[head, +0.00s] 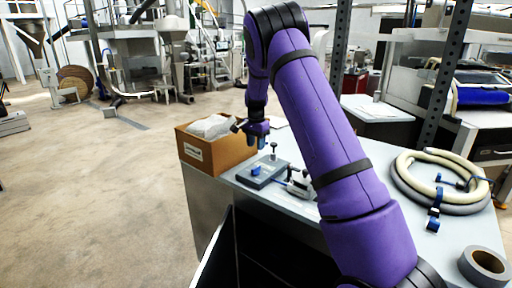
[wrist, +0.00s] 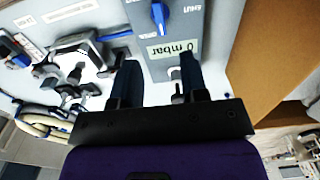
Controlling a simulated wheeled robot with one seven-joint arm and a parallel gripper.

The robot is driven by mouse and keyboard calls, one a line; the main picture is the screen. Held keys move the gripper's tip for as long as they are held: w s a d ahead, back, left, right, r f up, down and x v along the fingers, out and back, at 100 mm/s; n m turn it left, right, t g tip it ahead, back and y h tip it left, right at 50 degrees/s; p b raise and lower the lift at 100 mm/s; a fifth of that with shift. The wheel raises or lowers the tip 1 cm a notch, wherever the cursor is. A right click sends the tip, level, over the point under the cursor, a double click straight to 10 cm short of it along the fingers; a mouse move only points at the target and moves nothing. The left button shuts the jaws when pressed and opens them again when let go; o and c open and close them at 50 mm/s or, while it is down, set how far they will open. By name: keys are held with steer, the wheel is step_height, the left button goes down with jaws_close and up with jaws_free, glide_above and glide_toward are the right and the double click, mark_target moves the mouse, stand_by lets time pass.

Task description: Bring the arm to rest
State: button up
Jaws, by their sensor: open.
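My purple arm reaches over the grey worktop in the head view. My gripper (head: 256,136) hangs pointing down, above the back part of the worktop and next to the cardboard box. In the wrist view my gripper (wrist: 157,78) has its two dark fingers spread apart with nothing held between them. Below it is a grey control unit (head: 262,172) with a blue knob. In the wrist view this unit (wrist: 150,65) shows a "0 mbar" label, partly between the fingers.
An open cardboard box (head: 217,153) stands at the worktop's left edge. A small clamp fixture (head: 301,184) sits right of the unit, partly behind my arm. A coiled hose (head: 440,205) and a tape roll (head: 484,264) lie on the right. Open floor (head: 90,200) extends left.

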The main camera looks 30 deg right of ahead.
steer(key=shift+r, duration=0.1)
stand_by(0.3)
steer(key=s+a+r+n+t, duration=0.1)
steer(key=s+a+r+n, duration=0.1)
steer(key=s+a+r, duration=0.35)
steer(key=s+a+r+n+t+y, duration=0.1)
steer(key=s+a+r+n, duration=0.1)
steer(key=s+r, duration=0.6)
steer(key=s+a+r+n+t, duration=0.1)
steer(key=s+a+r+n, duration=0.25)
steer(key=s+r, duration=0.3)
steer(key=s+a+n+t, duration=0.1)
steer(key=s+a+n, duration=0.2)
steer(key=s, duration=0.9)
steer(key=s+a+r+n+t+h, duration=0.1)
steer(key=s+a+n, duration=0.2)
steer(key=s, duration=1)
steer(key=shift+a+r+n, duration=0.25)
steer(key=shift+a+n, duration=0.1)
steer(key=shift+a, duration=0.5)
steer(key=shift+o, duration=0.2)
steer(key=shift+a, duration=0.1)
